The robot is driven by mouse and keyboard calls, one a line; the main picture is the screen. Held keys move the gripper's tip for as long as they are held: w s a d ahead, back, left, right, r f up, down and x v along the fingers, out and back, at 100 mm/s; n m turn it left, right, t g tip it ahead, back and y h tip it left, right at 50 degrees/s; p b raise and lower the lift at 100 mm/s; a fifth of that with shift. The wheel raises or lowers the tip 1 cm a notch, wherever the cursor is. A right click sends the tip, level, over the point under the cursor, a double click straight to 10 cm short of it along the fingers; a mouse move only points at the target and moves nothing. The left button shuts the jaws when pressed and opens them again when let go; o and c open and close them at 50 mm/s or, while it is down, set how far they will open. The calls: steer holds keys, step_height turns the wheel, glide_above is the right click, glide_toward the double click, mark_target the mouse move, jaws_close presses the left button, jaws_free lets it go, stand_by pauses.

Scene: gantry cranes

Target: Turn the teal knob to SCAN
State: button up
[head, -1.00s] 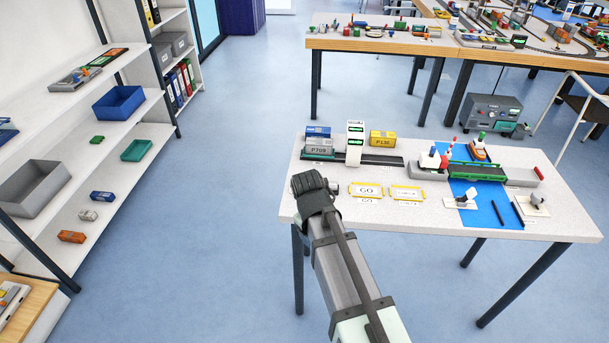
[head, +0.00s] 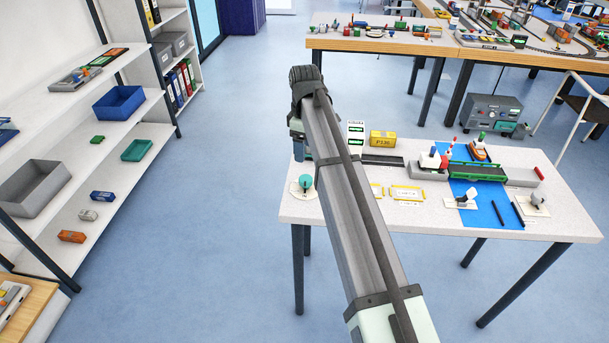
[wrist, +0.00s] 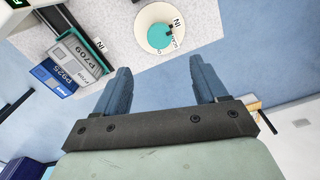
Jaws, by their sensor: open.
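The teal knob (head: 306,183) sits on a pale round base at the table's near left corner in the head view. In the wrist view the knob (wrist: 158,36) lies at the top middle, beyond my fingertips. A dark mark shows on its right side. The SCAN label (wrist: 176,42) and an IN label (wrist: 178,22) are on that side; I cannot tell which one the mark points at. My gripper (wrist: 160,76) is open and empty, its two blue-grey fingers apart from the knob. In the head view my arm hides most of the gripper.
In the wrist view a grey P709 container (wrist: 75,55) and a blue P925 container (wrist: 47,85) stand left of the fingers. A white scanner gate (head: 355,128) and a yellow container (head: 382,138) stand on the white table (head: 400,225). Open floor lies left of the table.

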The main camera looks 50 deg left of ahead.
mark_target(306, 177)
step_height(306, 177, down, 11)
steer(key=shift+f, duration=0.2)
stand_by(0.3)
steer(key=shift+c, duration=0.2)
steer(key=c, duration=1)
steer(key=shift+m, duration=0.3)
steer(key=m, duration=0.5)
steer(key=shift+w+m, duration=0.1)
steer(key=shift+m, duration=0.2)
steer(key=m, duration=0.5)
steer(key=shift+w, duration=0.1)
steer(key=shift+m, duration=0.4)
